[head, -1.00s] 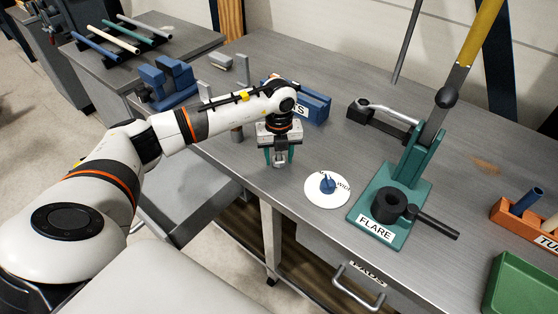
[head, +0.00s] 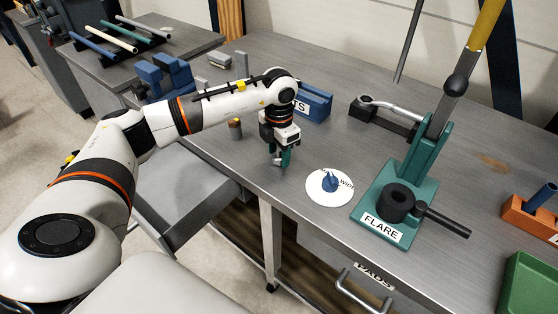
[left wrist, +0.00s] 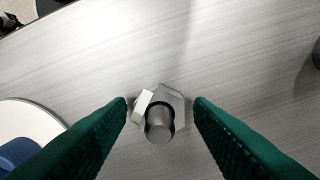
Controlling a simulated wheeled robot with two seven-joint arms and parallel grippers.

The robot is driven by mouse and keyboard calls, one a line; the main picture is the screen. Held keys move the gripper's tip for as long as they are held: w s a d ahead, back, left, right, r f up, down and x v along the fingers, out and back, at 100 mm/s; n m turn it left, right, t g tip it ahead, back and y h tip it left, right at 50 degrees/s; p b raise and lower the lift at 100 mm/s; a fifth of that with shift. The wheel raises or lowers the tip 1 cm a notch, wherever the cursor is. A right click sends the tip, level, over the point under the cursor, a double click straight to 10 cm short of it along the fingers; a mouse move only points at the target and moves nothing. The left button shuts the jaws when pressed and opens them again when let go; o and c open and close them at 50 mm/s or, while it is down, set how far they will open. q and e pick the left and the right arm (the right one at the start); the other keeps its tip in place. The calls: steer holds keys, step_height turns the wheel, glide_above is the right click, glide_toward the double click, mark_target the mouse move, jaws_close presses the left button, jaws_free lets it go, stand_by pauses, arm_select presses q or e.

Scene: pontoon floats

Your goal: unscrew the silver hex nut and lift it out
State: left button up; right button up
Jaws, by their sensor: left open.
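The silver hex nut (left wrist: 174,101) shows in the left wrist view, around a grey round post (left wrist: 159,122) that stands up through it. The nut sits low, close to the metal bench top. My left gripper (left wrist: 160,108) is open, with one green finger on each side of the nut and a gap to both. In the head view my left gripper (head: 281,159) points straight down over the bench near its front edge. Its fingers hide most of the nut there. My right gripper is not in view.
A white round dial (head: 329,187) with a blue pointer lies just right of the gripper. The green FLARE press (head: 411,204) stands farther right. A blue labelled bin (head: 315,104) is behind the gripper. A brown-topped cylinder (head: 235,129) stands to its left.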

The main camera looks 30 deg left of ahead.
arm_select(q)
steer(key=m+b, duration=0.1)
steer(key=m, duration=0.2)
steer(key=m+b, duration=0.1)
steer(key=m, duration=0.2)
steer(key=shift+f+m, duration=0.2)
steer(key=shift+m, duration=0.1)
steer(key=m+b, duration=0.1)
steer(key=m, duration=0.3)
steer(key=shift+r+m, duration=0.15)
steer(key=shift+m, duration=0.15)
steer(key=m+b, duration=0.1)
steer(key=m, duration=0.2)
steer(key=shift+b, duration=0.3)
steer(key=m+b, duration=0.1)
steer(key=m, duration=0.4)
steer(key=m+b, duration=0.1)
steer(key=m, duration=0.3)
